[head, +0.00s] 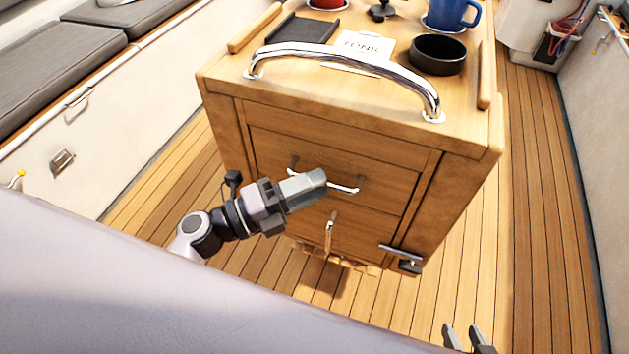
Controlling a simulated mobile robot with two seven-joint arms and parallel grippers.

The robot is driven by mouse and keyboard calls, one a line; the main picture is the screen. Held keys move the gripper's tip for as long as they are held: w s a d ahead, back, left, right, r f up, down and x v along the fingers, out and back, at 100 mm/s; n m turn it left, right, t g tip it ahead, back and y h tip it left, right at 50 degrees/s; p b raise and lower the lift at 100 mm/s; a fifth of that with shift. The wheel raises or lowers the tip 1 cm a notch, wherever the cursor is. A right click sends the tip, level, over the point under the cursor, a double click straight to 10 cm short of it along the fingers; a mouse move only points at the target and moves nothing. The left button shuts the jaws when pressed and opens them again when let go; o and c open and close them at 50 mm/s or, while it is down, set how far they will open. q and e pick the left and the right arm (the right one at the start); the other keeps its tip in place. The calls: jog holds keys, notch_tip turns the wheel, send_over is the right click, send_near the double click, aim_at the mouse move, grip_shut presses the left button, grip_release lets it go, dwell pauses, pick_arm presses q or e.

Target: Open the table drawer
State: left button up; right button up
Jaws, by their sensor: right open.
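The wooden table (468,150) stands in the middle of the head view. Its upper drawer (385,183) looks flush with the front. The drawer's silver bar handle (345,189) shows on both sides of my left gripper (312,184). The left gripper's fingers overlap the handle in the picture and hide its middle. I cannot tell whether they touch it or are closed around it. My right gripper (470,338) is at the bottom right edge, low and away from the table, open with nothing between its fingers.
A chrome grab rail (345,58) arches over the table's front edge. On top are a black bowl (437,54), a blue mug (450,14), a card (360,50) and a black tray (302,29). A lower panel has a small latch (330,230). Plank floor lies clear at right.

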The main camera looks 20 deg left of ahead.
pick_arm(q)
jog(key=shift+w+d, duration=0.3)
jog(key=shift+d, duration=0.05)
grip_shut()
jog(key=shift+s, duration=0.15)
